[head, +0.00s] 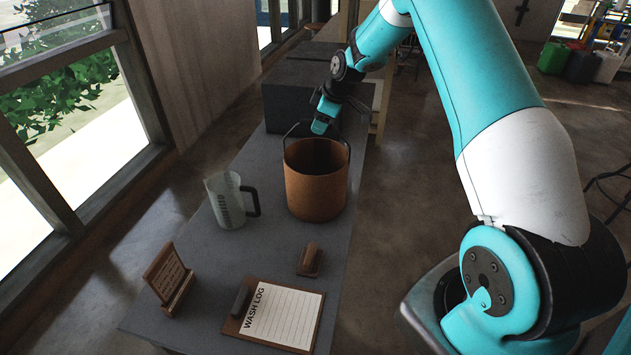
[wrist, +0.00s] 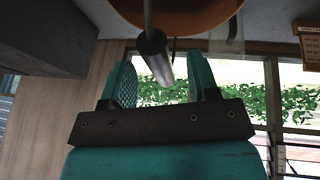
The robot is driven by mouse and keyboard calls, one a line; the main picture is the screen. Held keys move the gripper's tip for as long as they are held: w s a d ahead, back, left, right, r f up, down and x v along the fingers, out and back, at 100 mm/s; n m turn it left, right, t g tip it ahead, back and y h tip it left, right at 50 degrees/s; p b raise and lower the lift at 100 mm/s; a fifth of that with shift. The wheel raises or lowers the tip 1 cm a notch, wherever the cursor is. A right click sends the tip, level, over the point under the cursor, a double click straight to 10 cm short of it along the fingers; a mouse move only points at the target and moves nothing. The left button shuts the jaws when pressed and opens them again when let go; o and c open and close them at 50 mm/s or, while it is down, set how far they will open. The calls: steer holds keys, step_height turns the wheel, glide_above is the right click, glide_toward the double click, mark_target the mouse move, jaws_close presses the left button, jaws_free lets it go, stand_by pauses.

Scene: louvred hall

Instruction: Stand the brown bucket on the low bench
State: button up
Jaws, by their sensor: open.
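The brown bucket (head: 316,188) stands upright on a long grey bench top (head: 262,245), with its dark wire handle (head: 349,150) raised. I cannot tell whether this top is the low bench of the task. My gripper (head: 323,122) is over the far side of the bucket's rim, close to the top of the handle. In the wrist view my gripper (wrist: 160,82) is open, and the handle's grey grip (wrist: 155,55) shows in the gap between the two teal fingers. The bucket's brown side (wrist: 185,18) fills the top there. Whether a finger touches the handle is unclear.
A pale jug (head: 226,200) stands left of the bucket. A dark box (head: 290,95) stands behind the bucket. Windows line the left; open floor (head: 405,190) lies right.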

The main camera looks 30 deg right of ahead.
steer(key=shift+x, duration=1.25)
steer(key=c, duration=1)
jaws_close()
steer(key=shift+r, duration=0.1)
